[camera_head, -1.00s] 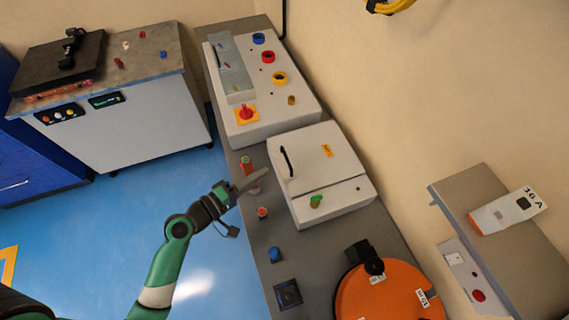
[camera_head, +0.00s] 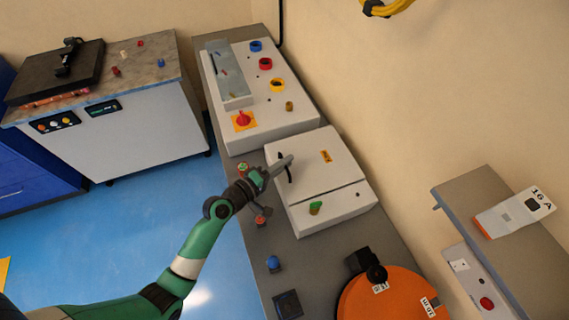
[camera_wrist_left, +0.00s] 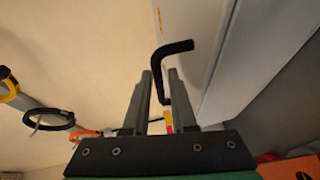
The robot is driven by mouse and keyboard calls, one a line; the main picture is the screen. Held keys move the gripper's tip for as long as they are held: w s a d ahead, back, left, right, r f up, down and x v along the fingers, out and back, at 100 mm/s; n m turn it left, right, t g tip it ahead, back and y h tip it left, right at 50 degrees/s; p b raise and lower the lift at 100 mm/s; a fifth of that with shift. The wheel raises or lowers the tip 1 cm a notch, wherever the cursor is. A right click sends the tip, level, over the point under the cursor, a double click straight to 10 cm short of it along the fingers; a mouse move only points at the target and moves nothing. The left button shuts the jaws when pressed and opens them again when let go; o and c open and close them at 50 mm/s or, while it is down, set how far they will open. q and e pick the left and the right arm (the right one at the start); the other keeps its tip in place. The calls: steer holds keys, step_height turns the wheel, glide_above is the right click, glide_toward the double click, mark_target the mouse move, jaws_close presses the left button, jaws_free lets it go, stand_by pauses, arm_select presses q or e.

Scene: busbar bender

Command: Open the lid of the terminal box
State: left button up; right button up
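The terminal box (camera_head: 335,185) is a white box on the grey bench, with its lid closed and a black bar handle (camera_head: 288,176) at the lid's left side. A green knob (camera_head: 315,208) is on its front part. My left gripper (camera_head: 283,163) reaches the handle from the left and partly covers it. In the left wrist view the gripper (camera_wrist_left: 160,92) is open, with the handle (camera_wrist_left: 165,52) showing between and beyond its two fingers. Whether the fingers touch the handle I cannot tell. My right gripper is in neither view.
A white panel (camera_head: 290,112) with coloured rings and a red knob stands behind the box. A blue button (camera_head: 273,263) and an orange disc (camera_head: 385,298) are in front. A shelf (camera_head: 485,210) juts from the wall at the right.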

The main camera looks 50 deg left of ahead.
arm_select(q)
jaws_close()
stand_by(1.4)
